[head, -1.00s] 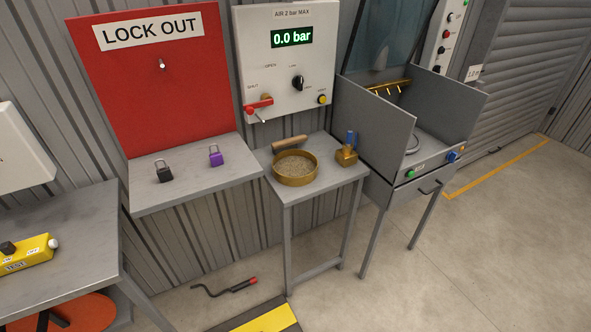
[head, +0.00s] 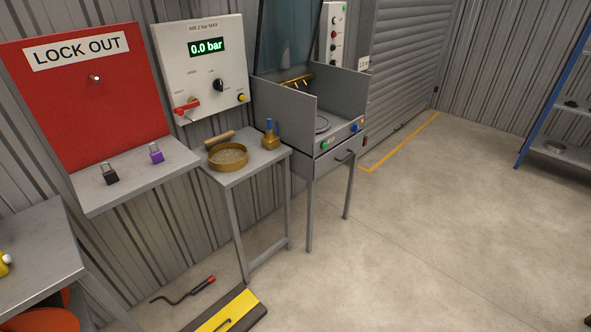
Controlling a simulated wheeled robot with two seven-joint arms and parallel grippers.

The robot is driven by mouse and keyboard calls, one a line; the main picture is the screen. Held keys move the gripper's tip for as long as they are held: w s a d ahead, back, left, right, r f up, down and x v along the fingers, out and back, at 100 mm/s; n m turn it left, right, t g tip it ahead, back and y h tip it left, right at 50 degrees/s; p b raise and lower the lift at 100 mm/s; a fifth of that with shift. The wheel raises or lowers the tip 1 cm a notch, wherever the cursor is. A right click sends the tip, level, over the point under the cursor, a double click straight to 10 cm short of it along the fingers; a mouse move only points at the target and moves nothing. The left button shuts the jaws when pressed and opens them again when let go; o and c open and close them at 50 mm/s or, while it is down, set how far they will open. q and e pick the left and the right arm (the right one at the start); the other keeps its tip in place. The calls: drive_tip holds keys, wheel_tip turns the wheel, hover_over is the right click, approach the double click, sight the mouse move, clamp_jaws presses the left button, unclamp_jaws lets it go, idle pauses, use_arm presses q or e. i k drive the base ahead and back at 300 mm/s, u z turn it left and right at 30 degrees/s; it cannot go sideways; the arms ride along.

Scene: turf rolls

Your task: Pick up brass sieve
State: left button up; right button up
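The brass sieve (head: 228,157) is a round, shallow, brass-coloured pan with a grainy beige inside. It sits upright on a small grey table (head: 246,171), near its front left. A light wooden roller-like piece (head: 219,138) lies just behind it, and a brass block with a blue top (head: 270,136) stands to its right on the same table. Neither of my grippers shows in the head view.
A red LOCK OUT board with a shelf (head: 137,183) holding a black and a purple padlock stands left. A grey open-fronted cabinet (head: 345,92) stands right. The right floor is clear.

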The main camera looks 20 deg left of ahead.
sight(227, 157)
drive_tip(key=z, duration=0.4)
drive_tip(key=k, duration=0.55)
drive_tip(key=z, duration=0.6)
drive_tip(key=i, duration=1.8)
drive_tip(key=u, duration=0.35)
drive_tip(key=i, duration=1.75)
drive_tip(key=u, duration=1.5)
drive_tip(key=i, duration=1)
drive_tip(key=u, duration=1.05)
